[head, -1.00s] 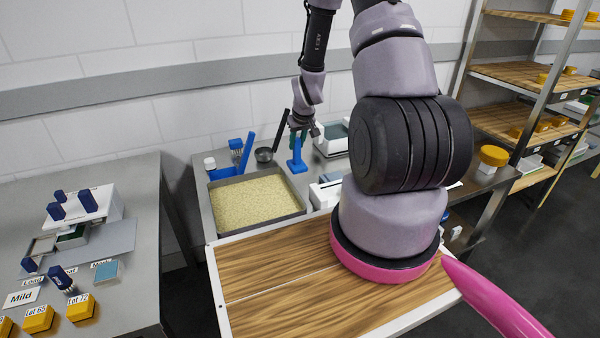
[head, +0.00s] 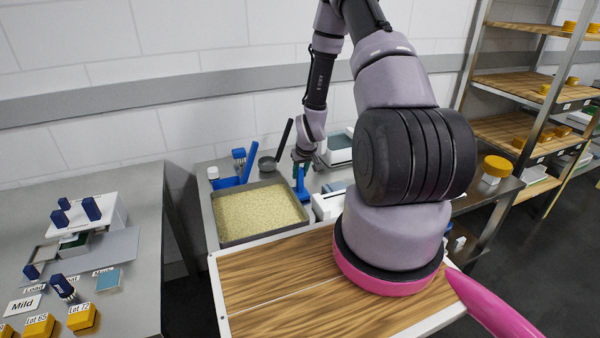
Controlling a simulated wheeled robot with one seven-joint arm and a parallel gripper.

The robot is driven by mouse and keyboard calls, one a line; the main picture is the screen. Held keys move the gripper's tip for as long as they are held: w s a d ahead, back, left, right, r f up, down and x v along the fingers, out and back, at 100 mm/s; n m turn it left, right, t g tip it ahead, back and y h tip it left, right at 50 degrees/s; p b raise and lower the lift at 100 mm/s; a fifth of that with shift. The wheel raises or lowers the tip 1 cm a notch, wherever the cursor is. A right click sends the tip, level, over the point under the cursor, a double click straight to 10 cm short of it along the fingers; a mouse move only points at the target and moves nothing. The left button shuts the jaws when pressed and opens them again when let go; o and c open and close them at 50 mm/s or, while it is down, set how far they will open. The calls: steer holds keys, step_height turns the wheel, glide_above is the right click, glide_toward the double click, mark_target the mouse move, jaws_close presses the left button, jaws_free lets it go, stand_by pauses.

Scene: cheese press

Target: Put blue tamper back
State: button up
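The blue tamper (head: 301,187) is upright just right of the curd tray, with a flat base and a thin vertical handle. My gripper (head: 302,168) is at the top of this handle, pointing down, and appears shut on it. The fingers are small and partly hidden, so their exact grip is hard to see. I cannot tell whether the tamper's base touches the table. My own arm hides part of the area to the right.
A metal tray of pale curds (head: 260,208) stands left of the tamper. Behind it are a blue holder with a brush (head: 239,160) and a dark ladle (head: 268,163). A white box (head: 328,207) is close on the right. The wooden board (head: 270,285) in front is clear.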

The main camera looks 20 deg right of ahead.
steer(key=shift+o, duration=1.4)
steer(key=shift+r, duration=0.15)
steer(key=s+a+r+m, duration=0.1)
steer(key=s+r, duration=0.2)
steer(key=r, duration=0.8)
steer(key=s+a+r+t, duration=0.1)
steer(key=s+a+r, duration=0.15)
steer(key=r, duration=0.95)
steer(key=s+r+m, duration=0.1)
steer(key=s+r, duration=0.3)
steer(key=r, duration=0.7)
steer(key=s+a+r+m+y, duration=0.1)
steer(key=s+a+r, duration=0.2)
steer(key=s+r, duration=0.4)
steer(key=s+a+r+m+t+y, duration=0.1)
steer(key=s+a+r, duration=0.1)
steer(key=s+r, duration=0.6)
steer(key=s, duration=0.3)
steer(key=shift+a+r, duration=0.25)
steer(key=shift+a, duration=0.15)
steer(key=shift+t, duration=0.3)
